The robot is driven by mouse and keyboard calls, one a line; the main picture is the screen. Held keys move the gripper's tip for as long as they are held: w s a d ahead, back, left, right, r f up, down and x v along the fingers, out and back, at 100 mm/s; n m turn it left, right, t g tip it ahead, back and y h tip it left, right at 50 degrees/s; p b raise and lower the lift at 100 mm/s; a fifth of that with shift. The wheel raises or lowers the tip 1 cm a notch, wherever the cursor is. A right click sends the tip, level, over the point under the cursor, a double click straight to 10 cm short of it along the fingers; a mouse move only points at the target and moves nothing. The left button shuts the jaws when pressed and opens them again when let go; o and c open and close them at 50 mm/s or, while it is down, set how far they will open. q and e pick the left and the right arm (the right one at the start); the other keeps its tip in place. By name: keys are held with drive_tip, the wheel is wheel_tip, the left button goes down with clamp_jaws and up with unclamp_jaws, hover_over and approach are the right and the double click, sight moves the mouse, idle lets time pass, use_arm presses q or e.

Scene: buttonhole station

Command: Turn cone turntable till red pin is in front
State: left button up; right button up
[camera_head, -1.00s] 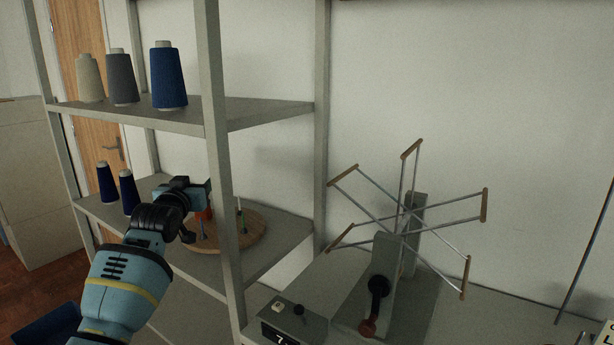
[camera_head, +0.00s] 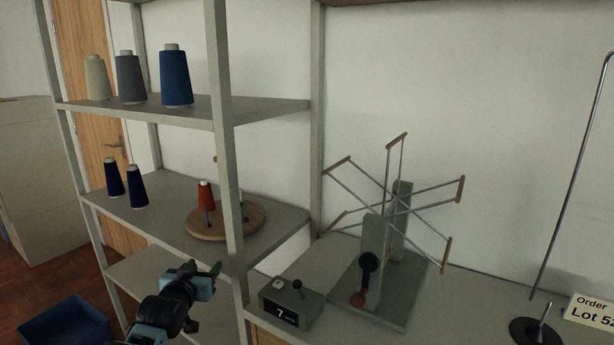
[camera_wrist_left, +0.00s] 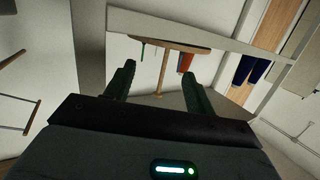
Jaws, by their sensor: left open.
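The round wooden turntable (camera_head: 198,228) sits on the middle shelf, partly hidden by a shelf post. An orange-red cone (camera_head: 205,197) stands on it. A thin bluish pin (camera_head: 207,216) is in front of this cone, and a green pin (camera_head: 244,211) is on the right side. I cannot make out a red pin. My left gripper (camera_head: 213,270) is open and empty, below and in front of the turntable, apart from it. In the left wrist view, the turntable (camera_wrist_left: 178,46), cone (camera_wrist_left: 186,63) and green pin (camera_wrist_left: 142,52) appear upside down beyond the open fingers (camera_wrist_left: 158,75). My right gripper is not in view.
The shelf post (camera_head: 229,150) stands close to the turntable and gripper. Two dark blue cones (camera_head: 137,187) stand left on the same shelf. A counter box (camera_head: 290,303) and a yarn winder (camera_head: 375,245) are on the bench to the right.

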use_arm(q)
drive_tip(key=s+d+f+g, duration=0.3)
drive_tip(key=s+f, duration=1.9)
drive_tip(key=s+d+f+g, duration=0.1)
drive_tip(key=s+f, duration=0.1)
drive_tip(key=s, duration=0.8)
drive_tip(key=s+f+g, duration=0.1)
drive_tip(key=s+f, duration=0.1)
drive_tip(key=s, duration=0.9)
drive_tip(key=s+d+f+m+g+p, duration=0.1)
drive_tip(key=s+f+g, duration=0.1)
drive_tip(key=s, duration=0.8)
drive_tip(key=shift+s+d+f+h, duration=0.25)
drive_tip(key=shift+d+f+h, duration=0.05)
drive_tip(key=shift+h, duration=0.1)
